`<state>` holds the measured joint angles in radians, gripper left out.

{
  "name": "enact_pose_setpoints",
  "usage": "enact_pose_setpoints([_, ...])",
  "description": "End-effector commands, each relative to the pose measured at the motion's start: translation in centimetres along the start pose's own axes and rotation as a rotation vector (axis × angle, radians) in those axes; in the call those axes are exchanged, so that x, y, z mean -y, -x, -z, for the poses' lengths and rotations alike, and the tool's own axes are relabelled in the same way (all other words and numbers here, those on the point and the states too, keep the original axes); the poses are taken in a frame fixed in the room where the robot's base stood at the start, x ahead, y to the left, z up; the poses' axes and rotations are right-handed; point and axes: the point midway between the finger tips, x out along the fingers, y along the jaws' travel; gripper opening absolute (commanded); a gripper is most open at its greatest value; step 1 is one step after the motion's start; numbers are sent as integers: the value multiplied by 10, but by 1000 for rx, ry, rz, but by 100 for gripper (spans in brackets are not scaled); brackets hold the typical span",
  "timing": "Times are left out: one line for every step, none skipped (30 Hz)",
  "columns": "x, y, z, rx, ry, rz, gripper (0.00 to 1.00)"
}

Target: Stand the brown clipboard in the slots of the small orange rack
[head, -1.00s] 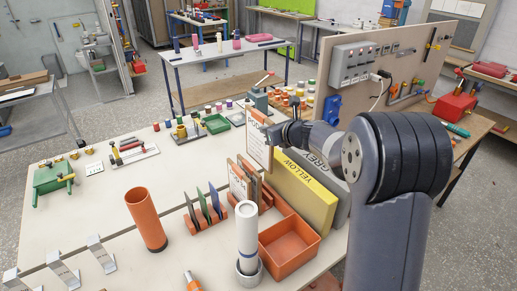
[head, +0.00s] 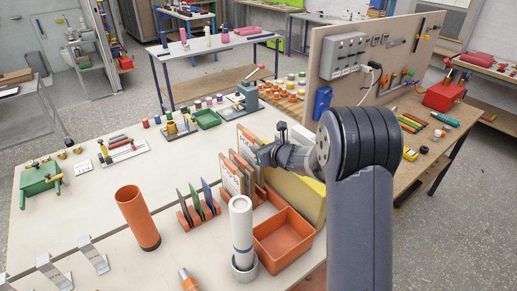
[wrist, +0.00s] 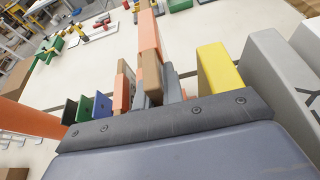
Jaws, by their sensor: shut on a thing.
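My gripper (head: 262,155) is shut on the brown clipboard (head: 247,140), which stands upright with a pale sheet on its face. In the wrist view the clipboard (wrist: 151,65) is seen nearly edge-on between the grey fingers. Other boards with pale sheets (head: 230,177) stand just in front of it, in an orange rack (head: 260,197) mostly hidden by the boards, the bin and the cylinder. The clipboard's lower edge is hidden, so I cannot tell whether it is in a slot. A smaller orange rack (head: 199,218) holds dark, green and blue plates nearer the front left.
A yellow block (head: 300,195) stands close to the right of my gripper. An orange bin (head: 283,238), a white cylinder (head: 241,225) and an orange tube (head: 138,217) stand nearer. The table's left middle (head: 100,205) is mostly clear.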

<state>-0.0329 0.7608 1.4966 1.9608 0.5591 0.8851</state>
Motion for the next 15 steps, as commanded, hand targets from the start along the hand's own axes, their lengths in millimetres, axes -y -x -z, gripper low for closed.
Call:
enact_pose_setpoints([0,0,0,1,0,0,0])
enact_pose_setpoints([0,0,0,1,1,0,0])
enact_pose_setpoints([0,1,0,1,1,0,0])
enact_pose_setpoints([0,1,1,1,1,0,0])
enact_pose_setpoints([0,1,1,1,1,0,0])
enact_pose_setpoints([0,2,2,2,2,0,0])
enact_pose_setpoints([0,3,2,2,2,0,0])
enact_pose_setpoints([0,4,2,3,2,1,0])
enact_pose_setpoints([0,2,6,2,2,0,0])
enact_pose_setpoints([0,1,8,2,1,0,0])
enact_pose_setpoints([0,0,10,2,1,0,0])
enact_pose_setpoints([0,-2,13,2,1,0,0])
enact_pose_setpoints([0,-3,16,2,1,0,0])
enact_pose_setpoints([0,-4,18,2,1,0,0])
enact_pose_setpoints([0,-5,22,2,1,0,0])
